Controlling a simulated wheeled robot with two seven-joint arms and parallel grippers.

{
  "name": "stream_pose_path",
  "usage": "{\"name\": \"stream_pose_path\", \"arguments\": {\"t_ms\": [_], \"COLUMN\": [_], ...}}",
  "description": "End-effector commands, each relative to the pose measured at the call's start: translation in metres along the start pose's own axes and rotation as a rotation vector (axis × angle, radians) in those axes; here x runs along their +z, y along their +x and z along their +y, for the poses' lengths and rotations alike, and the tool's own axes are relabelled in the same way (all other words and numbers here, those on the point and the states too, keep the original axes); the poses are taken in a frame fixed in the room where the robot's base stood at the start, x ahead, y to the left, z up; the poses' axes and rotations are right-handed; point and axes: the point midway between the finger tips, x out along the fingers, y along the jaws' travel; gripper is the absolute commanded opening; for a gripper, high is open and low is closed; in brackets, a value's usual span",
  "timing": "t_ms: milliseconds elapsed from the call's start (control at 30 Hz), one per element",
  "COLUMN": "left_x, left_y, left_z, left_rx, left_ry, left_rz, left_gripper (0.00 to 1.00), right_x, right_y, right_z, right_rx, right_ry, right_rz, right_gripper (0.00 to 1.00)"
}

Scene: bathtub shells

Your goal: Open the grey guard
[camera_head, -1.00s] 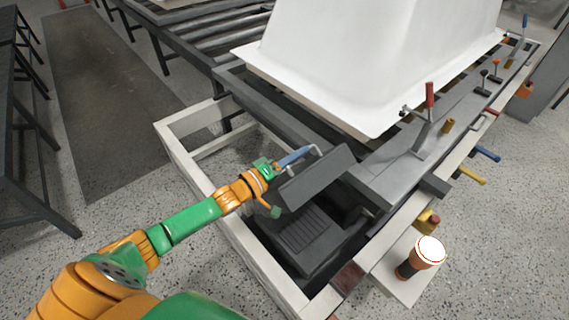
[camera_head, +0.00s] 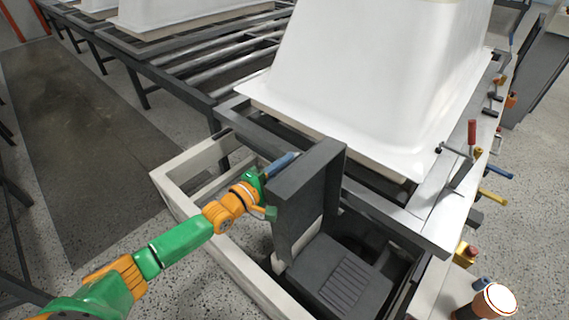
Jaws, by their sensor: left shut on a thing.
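The grey guard (camera_head: 302,198) is a dark grey flat panel. It stands nearly upright over a dark ribbed block (camera_head: 342,275) inside the pale frame. A blue handle (camera_head: 282,163) sticks out near its upper left edge. My left gripper (camera_head: 262,188), with green fingers, is shut on the blue handle at the left side of the guard. The guard hides part of the fingers. My right gripper is not in view.
A white bathtub shell (camera_head: 375,75) rests upside down behind the guard. A pale frame rail (camera_head: 235,268) runs under my left arm. Levers such as a red-handled one (camera_head: 472,133) and an orange-white lamp (camera_head: 494,300) line the right side. Open floor lies at left.

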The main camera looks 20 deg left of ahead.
Motion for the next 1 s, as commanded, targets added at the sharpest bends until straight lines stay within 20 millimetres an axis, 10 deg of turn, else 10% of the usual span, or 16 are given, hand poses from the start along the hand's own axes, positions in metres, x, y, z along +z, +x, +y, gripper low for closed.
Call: {"name": "stream_pose_path", "arguments": {"t_ms": [600,700,1000], "left_x": [-0.0009,-0.0008,-0.0006], "left_y": [-0.0001,-0.0001,-0.0008], "left_z": [-0.0021,-0.0023,-0.0026], "left_rx": [-0.001,-0.001,-0.001], "left_ry": [0.003,0.003,0.003], "left_rz": [0.001,0.001,0.001], "left_gripper": [0.0,0.42,0.45], "right_x": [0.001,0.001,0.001], "right_y": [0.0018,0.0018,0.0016], "right_z": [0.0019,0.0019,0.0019], "right_rx": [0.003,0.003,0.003], "right_ry": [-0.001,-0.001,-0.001], "right_rz": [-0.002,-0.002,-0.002], "right_gripper": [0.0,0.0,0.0]}}
